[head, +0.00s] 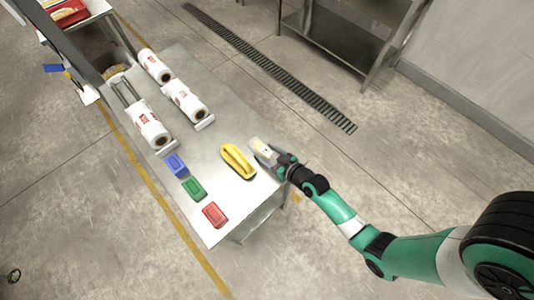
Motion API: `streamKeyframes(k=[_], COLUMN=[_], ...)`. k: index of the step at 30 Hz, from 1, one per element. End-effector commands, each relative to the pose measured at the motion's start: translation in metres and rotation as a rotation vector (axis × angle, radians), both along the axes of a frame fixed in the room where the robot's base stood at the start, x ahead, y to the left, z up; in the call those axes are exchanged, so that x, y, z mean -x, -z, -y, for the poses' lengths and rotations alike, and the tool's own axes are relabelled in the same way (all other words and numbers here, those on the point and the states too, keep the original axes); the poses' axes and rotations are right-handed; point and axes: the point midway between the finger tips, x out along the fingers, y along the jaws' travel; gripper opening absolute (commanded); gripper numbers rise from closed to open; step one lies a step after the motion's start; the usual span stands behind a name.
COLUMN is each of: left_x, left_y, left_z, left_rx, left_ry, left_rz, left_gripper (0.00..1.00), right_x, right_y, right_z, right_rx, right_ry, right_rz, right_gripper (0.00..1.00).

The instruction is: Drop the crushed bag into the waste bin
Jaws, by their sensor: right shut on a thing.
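My right gripper (268,155) reaches in from the right over the right edge of the steel table (215,125). It is shut on a small pale thing with a yellowish patch, which looks like the crushed bag (263,147). The fingers hide part of it. My left gripper is not in view.
A yellow tool-like object (238,161) lies close left of the right gripper. Blue (175,164), green (194,188) and red (214,214) blocks line the table's left side. White rolls (148,127) lie farther back. A steel shelf (345,45) stands at the back.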

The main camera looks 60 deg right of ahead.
Motion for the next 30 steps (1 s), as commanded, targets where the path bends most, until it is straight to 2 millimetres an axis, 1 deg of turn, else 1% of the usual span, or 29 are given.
streamKeyframes(k=[1, 7, 10, 11, 15, 16, 23, 26, 29, 30], left_x=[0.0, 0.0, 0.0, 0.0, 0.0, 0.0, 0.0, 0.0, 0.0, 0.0], left_y=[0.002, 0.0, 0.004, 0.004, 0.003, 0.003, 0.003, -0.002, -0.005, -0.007], left_z=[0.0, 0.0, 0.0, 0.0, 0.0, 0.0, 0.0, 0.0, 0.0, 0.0], left_rx=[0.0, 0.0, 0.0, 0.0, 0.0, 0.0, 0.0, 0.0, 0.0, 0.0], left_ry=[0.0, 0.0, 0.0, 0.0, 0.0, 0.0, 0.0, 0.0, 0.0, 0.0], left_rz=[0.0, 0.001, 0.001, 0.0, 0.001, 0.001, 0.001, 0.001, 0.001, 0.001], left_gripper=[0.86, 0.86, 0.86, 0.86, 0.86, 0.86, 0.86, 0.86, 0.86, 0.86], right_x=[-0.001, -0.001, -0.001, 0.0, -0.001, -0.001, 0.0, 0.0, 0.011, 0.018], right_y=[0.003, 0.001, 0.005, 0.005, 0.003, 0.003, 0.003, -0.001, -0.005, -0.008], right_z=[0.0, 0.0, 0.0, 0.0, 0.0, 0.0, 0.0, 0.0, -0.003, -0.005], right_rx=[0.0, 0.002, 0.001, 0.0, 0.0, 0.0, 0.0, 0.0, -0.001, -0.001], right_ry=[0.0, 0.0, 0.0, 0.0, 0.0, 0.0, 0.0, 0.0, 0.0, 0.0], right_rz=[0.002, 0.003, 0.003, 0.002, 0.002, 0.001, 0.001, 0.002, 0.0, 0.0], right_gripper=[0.11, 0.11, 0.11, 0.71, 0.96, 0.99, 0.99, 0.99, 0.99, 0.99])
